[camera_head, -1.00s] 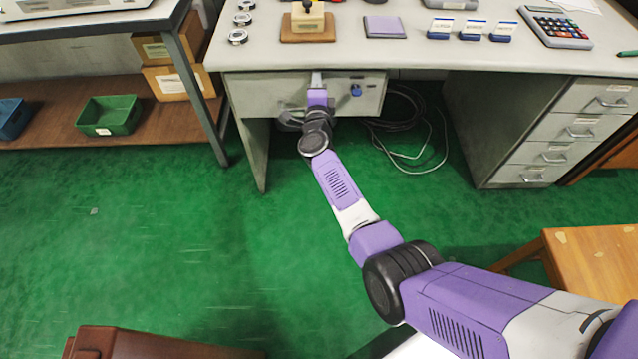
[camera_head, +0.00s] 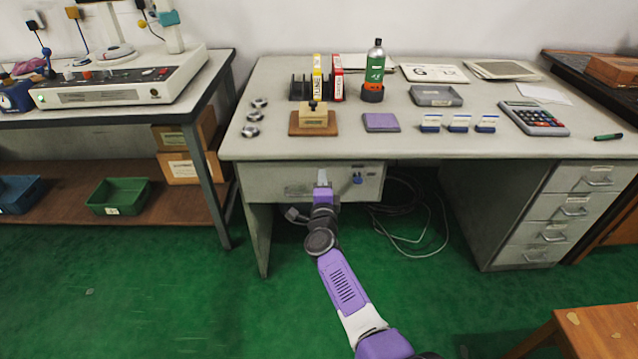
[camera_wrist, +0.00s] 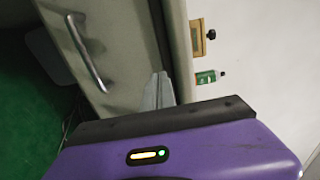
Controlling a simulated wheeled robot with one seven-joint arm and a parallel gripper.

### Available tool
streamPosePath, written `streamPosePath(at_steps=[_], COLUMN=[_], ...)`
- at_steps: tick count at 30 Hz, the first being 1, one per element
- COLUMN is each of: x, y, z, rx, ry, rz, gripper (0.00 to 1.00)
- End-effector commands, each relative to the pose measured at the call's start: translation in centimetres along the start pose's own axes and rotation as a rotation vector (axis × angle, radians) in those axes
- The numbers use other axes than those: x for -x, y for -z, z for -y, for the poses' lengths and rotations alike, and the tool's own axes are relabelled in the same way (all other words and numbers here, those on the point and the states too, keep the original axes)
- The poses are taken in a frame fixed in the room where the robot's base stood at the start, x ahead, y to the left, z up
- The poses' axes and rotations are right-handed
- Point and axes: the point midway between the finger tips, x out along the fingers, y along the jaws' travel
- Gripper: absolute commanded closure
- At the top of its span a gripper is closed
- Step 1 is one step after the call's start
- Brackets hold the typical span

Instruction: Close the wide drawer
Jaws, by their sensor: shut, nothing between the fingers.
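The wide drawer (camera_head: 270,187) sits under the left part of the grey desk. Its front looks about flush with the desk in the head view, though a small gap would be hard to see. My gripper (camera_head: 322,177) is shut and empty at the upper middle of the drawer front. Its fingertips also show in the wrist view (camera_wrist: 158,90), beside the drawer's upper edge; I cannot tell whether they touch it.
The desk top (camera_head: 300,150) overhangs just above my gripper and holds a stamp (camera_head: 313,115), a purple pad (camera_head: 381,122) and a calculator (camera_head: 533,118). A narrow drawer stack (camera_head: 555,215) stands right. Cables (camera_head: 405,215) lie beneath the desk. Green floor is open at lower left.

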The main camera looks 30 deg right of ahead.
Motion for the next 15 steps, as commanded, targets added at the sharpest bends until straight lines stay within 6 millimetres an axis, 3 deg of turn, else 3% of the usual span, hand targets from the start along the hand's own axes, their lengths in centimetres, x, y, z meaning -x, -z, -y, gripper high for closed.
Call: streamPosePath(at_steps=[15], x=[7.9], y=[-0.2], z=[0.2], rx=[0.002], ry=[-0.002], rz=[0.004], gripper=[1.0])
